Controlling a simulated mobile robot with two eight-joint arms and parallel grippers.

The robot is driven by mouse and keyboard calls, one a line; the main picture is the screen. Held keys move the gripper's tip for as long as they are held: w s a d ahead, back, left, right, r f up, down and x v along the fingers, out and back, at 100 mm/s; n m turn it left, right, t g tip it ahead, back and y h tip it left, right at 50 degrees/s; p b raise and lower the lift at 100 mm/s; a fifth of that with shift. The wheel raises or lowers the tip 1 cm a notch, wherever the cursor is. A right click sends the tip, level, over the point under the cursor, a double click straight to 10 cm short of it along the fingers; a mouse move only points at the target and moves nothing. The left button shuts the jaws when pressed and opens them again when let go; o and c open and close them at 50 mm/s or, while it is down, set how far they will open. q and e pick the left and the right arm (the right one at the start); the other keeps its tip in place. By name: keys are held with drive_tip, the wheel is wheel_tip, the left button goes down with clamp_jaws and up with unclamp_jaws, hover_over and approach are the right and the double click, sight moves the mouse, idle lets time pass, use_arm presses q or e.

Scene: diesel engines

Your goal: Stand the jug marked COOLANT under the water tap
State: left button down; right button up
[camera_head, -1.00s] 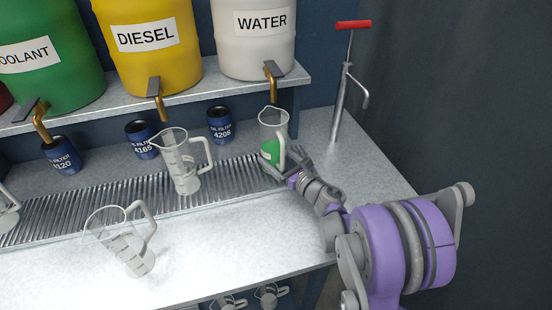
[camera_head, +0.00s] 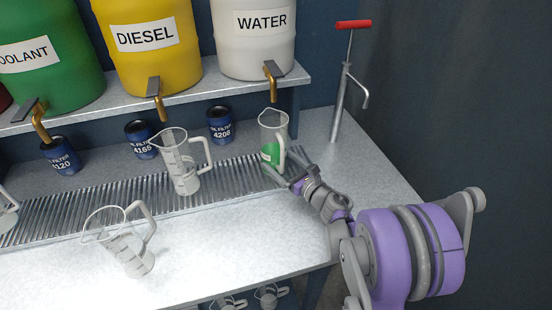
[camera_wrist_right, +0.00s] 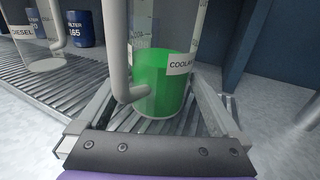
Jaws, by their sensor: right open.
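The COOLANT jug (camera_head: 270,153) is clear with a green lower part. It stands upright on the ribbed drain grate, below the water tap (camera_head: 271,85). Its label reads COOLANT in the right wrist view (camera_wrist_right: 165,92), with the handle towards my gripper. My right gripper (camera_head: 284,165) is open at the near side of the jug. In the right wrist view its two fingers lie apart to either side of the handle and green base, not closed on them. I cannot tell whether either finger touches the jug. My left gripper is out of view.
Another clear jug (camera_head: 183,172) stands on the grate (camera_head: 100,204) to the left; one more (camera_head: 126,248) is on the bench in front. Oil filter cans stand behind. A red-handled pump (camera_head: 342,100) rises at the right. The bench front is mostly clear.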

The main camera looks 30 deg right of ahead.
drive_tip(key=s, duration=0.3)
drive_tip(key=s+d, duration=0.1)
drive_tip(key=s, duration=0.5)
drive_tip(key=shift+s+d+b, duration=0.2)
drive_tip(key=shift+s+b, duration=0.1)
drive_tip(key=shift+s, duration=0.05)
